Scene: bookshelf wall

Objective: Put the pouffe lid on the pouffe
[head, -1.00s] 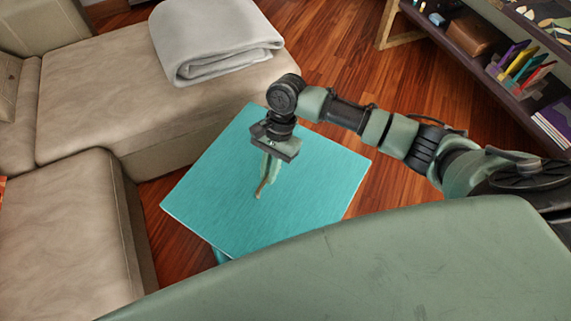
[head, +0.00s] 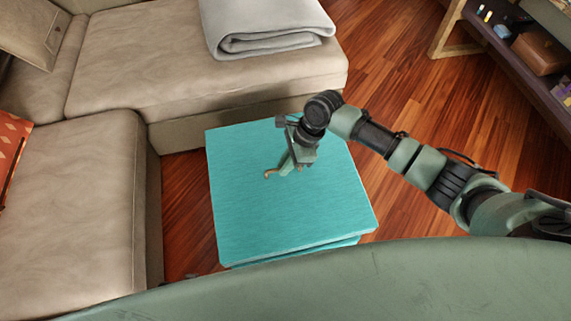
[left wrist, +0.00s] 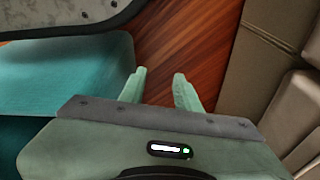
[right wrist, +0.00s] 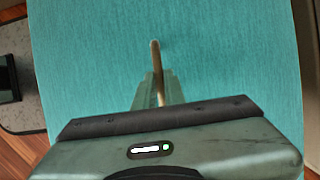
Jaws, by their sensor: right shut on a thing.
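The pouffe lid (head: 245,205) is a flat, square teal panel with a thin, light brown handle (right wrist: 155,52) in its middle. My right gripper (head: 287,169) is shut on this handle. The lid also fills most of the right wrist view (right wrist: 240,60). A little of the teal pouffe (head: 335,246) shows below the lid's near right edge; the lid hides the rest. I cannot tell whether the two touch. My left gripper (left wrist: 160,86) is open and empty over the wood floor. A teal surface lies left of it in the left wrist view, its identity unclear.
A beige sofa (head: 110,175) stands left of and behind the pouffe, with a folded grey blanket (head: 265,30) on it. A dark shelf (head: 500,45) stands at the upper right. Wood floor (head: 410,110) is clear between lid and shelf. My green body covers the bottom.

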